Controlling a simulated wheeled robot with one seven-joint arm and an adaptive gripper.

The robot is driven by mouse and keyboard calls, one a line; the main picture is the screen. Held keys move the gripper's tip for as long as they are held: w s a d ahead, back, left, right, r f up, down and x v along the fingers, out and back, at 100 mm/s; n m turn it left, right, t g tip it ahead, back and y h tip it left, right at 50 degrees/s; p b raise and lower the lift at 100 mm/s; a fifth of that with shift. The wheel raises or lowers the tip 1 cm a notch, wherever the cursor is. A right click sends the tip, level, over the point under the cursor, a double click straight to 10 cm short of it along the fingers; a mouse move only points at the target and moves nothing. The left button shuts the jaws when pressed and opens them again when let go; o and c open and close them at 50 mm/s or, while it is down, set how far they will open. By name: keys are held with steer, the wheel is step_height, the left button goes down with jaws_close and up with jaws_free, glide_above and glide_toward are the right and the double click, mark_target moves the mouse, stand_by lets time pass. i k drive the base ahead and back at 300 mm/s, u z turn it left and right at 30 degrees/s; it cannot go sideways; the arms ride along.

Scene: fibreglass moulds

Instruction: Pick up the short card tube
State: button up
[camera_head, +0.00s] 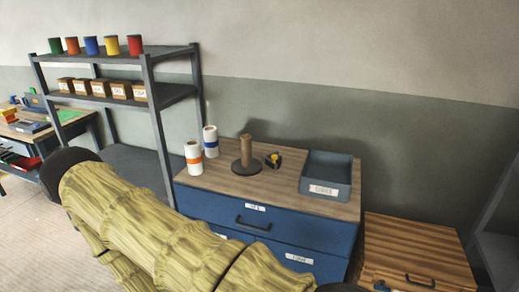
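A short brown tube (246,150), which looks like card, stands upright on a dark round base (246,168) on top of the blue drawer cabinet (222,210). I cannot tell whether it is fixed to the base or slipped over a post. My arm, in a yellow-green ribbed sleeve, crosses the lower left and middle of the view, in front of the cabinet. My gripper is out of view.
Two white rolls, one with an orange band (194,158) and one with a blue band (210,142), stand left of the tube. A small black and yellow item (273,160) lies right of it, then a grey tray (326,176). A shelf rack (155,120) stands left.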

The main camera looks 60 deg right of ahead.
mark_target(246, 151)
steer(key=z, duration=1.4)
